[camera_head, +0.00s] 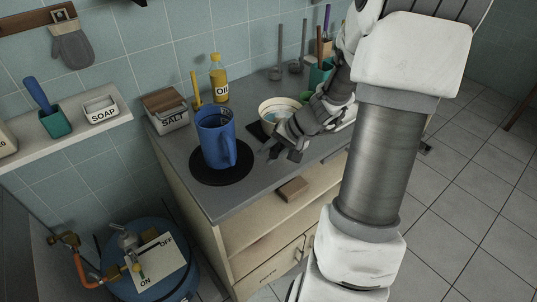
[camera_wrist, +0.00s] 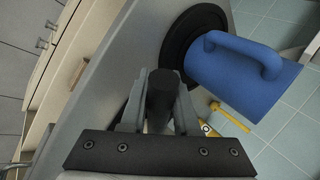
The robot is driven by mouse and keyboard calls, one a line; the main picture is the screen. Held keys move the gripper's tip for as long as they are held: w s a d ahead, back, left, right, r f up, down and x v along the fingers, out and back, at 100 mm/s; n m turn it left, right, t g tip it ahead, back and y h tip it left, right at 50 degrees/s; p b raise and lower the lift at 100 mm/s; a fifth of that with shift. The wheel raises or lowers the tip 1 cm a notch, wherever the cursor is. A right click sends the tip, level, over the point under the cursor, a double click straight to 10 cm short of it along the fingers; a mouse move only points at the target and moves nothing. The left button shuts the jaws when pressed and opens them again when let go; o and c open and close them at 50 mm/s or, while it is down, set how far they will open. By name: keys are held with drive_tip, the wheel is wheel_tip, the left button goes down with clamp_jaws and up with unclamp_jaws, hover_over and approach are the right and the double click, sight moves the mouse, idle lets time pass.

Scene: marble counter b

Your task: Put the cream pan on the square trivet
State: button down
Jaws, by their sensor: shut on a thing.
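The cream pan (camera_head: 268,106) is at the middle of the counter in the head view, partly hidden by my arm. A corner of a dark square, seemingly the square trivet (camera_head: 256,132), shows just left of and below the pan. I cannot tell whether the pan rests on it or is held above it. My gripper (camera_head: 284,152) is in front of the pan. In the wrist view my gripper (camera_wrist: 158,95) is shut on a dark round bar, seemingly the pan's handle (camera_wrist: 163,86). The pan's body is mostly hidden in the wrist view.
A blue jug (camera_head: 214,136) stands on a round black mat (camera_head: 205,174), left of my gripper. A salt box (camera_head: 168,114) and an oil bottle (camera_head: 219,79) stand behind. A green container (camera_head: 319,75) with utensils is at the back right.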

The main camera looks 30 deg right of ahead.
drive_tip(key=shift+f, duration=0.1)
drive_tip(key=c, duration=0.7)
unclamp_jaws()
drive_tip(key=shift+o, duration=0.2)
drive_tip(key=shift+r, duration=0.3)
drive_tip(key=p+v, duration=0.2)
drive_tip(key=v, duration=1)
drive_tip(key=shift+f, duration=0.2)
